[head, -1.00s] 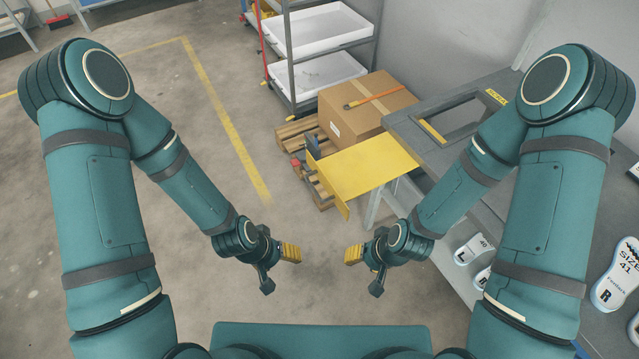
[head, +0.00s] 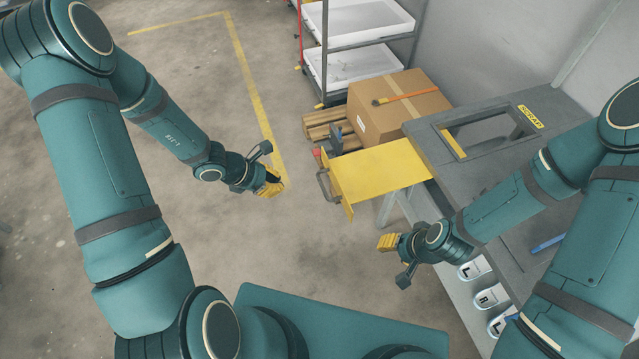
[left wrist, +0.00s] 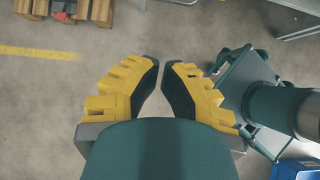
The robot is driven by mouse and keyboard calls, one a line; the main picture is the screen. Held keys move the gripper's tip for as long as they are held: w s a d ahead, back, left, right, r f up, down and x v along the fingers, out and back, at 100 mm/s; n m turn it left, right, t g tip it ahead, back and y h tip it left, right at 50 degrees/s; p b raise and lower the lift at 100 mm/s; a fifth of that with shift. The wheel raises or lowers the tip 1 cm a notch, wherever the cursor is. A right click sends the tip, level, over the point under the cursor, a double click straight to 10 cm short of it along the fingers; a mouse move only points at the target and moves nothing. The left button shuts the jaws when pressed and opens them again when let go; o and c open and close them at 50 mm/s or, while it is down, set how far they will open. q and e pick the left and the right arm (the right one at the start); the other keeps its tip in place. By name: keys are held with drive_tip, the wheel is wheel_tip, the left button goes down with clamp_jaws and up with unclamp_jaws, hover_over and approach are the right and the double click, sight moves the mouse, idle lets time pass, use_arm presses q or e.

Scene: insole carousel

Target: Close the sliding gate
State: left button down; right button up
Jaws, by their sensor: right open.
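The sliding gate is a yellow plate (head: 380,172) that sticks out to the left from the grey bench (head: 500,175). A grey handle (head: 324,187) is on its downturned outer end. My left gripper (head: 274,185) is to the left of the handle, apart from it, over bare floor. In the left wrist view its yellow fingers (left wrist: 162,68) have a narrow gap between their tips and nothing between them. My right gripper (head: 384,242) is open and empty, below and in front of the plate, left of the bench's edge.
A cardboard box (head: 398,104) with an orange-handled tool on it stands on a wooden pallet (head: 326,124) behind the plate. A rack with white trays (head: 355,65) is behind it. Insoles (head: 488,296) lie on a lower shelf at right. The floor at left is clear.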

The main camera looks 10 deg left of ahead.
use_arm(q)
drive_tip(key=w+d+r+b+x, duration=0.1)
drive_tip(key=b+x, duration=0.2)
drive_tip(key=x, duration=1)
drive_tip(key=shift+w+d+r, duration=0.2)
drive_tip(key=shift+d+r, duration=0.05)
drive_tip(key=shift+r, duration=0.05)
use_arm(e)
drive_tip(key=shift+s+a+f, duration=0.1)
drive_tip(key=shift+s+f, duration=0.15)
drive_tip(key=shift+f, duration=0.5)
drive_tip(key=shift+s+a+f, duration=0.1)
drive_tip(key=shift+s+f, duration=0.15)
drive_tip(key=shift+f, duration=0.45)
use_arm(q)
drive_tip(key=shift+w+d, duration=0.1)
use_arm(e)
drive_tip(key=shift+d+f, duration=0.1)
drive_tip(key=shift+d, duration=0.05)
